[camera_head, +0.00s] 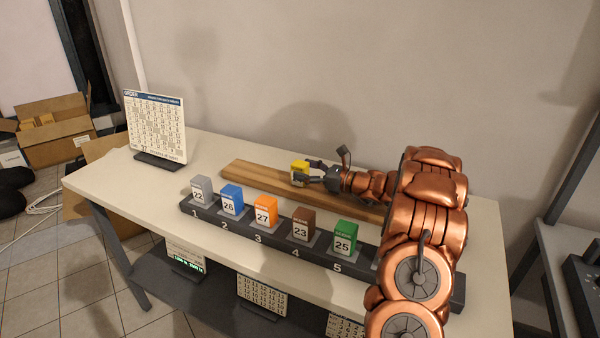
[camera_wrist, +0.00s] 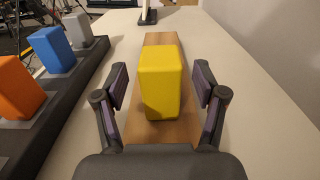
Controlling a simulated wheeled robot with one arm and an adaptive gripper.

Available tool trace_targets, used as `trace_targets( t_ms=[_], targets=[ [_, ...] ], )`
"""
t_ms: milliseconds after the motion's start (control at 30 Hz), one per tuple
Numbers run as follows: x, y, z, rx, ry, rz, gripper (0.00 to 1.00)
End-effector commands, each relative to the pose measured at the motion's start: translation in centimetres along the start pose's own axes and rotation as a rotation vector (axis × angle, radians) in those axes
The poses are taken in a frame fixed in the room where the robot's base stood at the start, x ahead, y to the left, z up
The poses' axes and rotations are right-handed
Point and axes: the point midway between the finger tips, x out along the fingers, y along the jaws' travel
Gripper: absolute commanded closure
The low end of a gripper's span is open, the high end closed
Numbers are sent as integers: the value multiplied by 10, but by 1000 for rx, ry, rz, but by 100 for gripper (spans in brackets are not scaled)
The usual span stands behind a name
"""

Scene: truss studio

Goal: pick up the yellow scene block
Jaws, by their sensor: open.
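The yellow scene block (camera_head: 300,168) is on the wooden board (camera_head: 247,172) that lies along the back of the table. In the wrist view the yellow block (camera_wrist: 160,82) stands upright on the board, between the two fingers of my gripper (camera_wrist: 160,95). The fingers are open, with a gap on each side of the block. In the head view my gripper (camera_head: 309,174) reaches the block from the right. The far side of the block and its base at the near side are hard to see.
A dark numbered rack (camera_head: 270,236) in front of the board holds a grey (camera_head: 202,189), blue (camera_head: 232,199), orange (camera_head: 265,211), brown (camera_head: 303,224) and green block (camera_head: 345,238). An order calendar (camera_head: 155,127) stands at the table's left end. The wall is close behind.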

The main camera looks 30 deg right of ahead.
Motion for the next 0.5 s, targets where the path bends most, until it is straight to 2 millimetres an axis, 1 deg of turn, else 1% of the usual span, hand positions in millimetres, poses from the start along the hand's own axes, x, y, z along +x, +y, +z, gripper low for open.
trace_targets(
  t_ms=[67,200,467,500],
  targets=[
    [10,0,1,0,2,2,29],
    [18,-1,0,0,0,-1,29],
    [20,-1,0,0,0,-2,29],
    [20,-1,0,0,0,-2,33]
  ],
)
